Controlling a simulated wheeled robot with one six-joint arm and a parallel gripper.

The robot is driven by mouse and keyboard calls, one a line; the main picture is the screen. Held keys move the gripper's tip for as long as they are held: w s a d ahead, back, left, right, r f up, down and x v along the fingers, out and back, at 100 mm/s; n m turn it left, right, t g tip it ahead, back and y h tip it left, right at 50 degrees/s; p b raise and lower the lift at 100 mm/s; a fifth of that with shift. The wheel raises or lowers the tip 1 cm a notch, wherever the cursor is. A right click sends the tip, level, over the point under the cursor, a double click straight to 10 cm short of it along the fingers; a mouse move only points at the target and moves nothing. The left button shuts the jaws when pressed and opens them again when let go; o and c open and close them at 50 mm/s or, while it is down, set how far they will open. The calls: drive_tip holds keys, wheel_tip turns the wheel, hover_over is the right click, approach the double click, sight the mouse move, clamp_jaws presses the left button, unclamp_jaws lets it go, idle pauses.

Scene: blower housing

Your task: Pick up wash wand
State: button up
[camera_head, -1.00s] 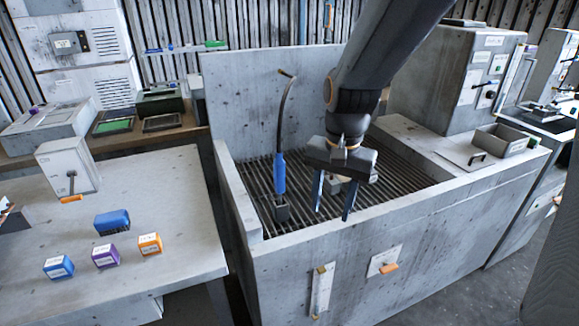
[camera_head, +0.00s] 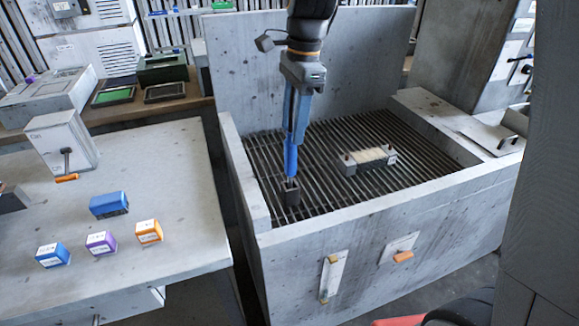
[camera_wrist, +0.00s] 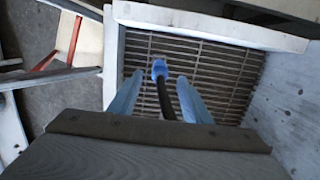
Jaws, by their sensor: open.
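The wash wand (camera_head: 291,158) has a blue handle and stands upright in a small dark holder (camera_head: 292,192) on the slatted grate of the concrete wash basin. In the wrist view the wand's blue handle (camera_wrist: 159,70) and dark tube show between the two fingers. My gripper (camera_head: 297,132) points down over the wand, its blue fingers around the upper handle or tube in the head view. In the wrist view my gripper (camera_wrist: 158,95) is open, with gaps between the wand and both fingers. The wand's upper end is mostly hidden behind my wrist in the head view.
A block-like part with a pale top (camera_head: 368,160) lies on the grate to the right. Concrete walls (camera_head: 247,185) rim the basin, with a tall back panel (camera_head: 365,62). The table (camera_head: 170,170) at left holds several small coloured boxes. The right half of the grate is otherwise clear.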

sight(288, 154)
drive_tip(key=shift+w+f, duration=0.2)
drive_tip(key=shift+f, duration=0.45)
drive_tip(key=shift+s+a+f+p, duration=0.1)
drive_tip(key=shift+a+f+p, duration=0.15)
drive_tip(key=shift+f, duration=1)
drive_tip(key=shift+s+a+f+p, duration=0.15)
drive_tip(key=shift+f+p, duration=0.2)
drive_tip(key=shift+f, duration=0.85)
drive_tip(key=shift+s+a+f+p, duration=0.15)
drive_tip(key=shift+f+p, duration=0.15)
drive_tip(key=shift+f, duration=0.95)
clamp_jaws()
drive_tip(key=shift+r, duration=0.15)
wheel_tip(288, 154, up, 10)
drive_tip(key=shift+f+b, duration=0.1)
drive_tip(key=shift+b, duration=0.85)
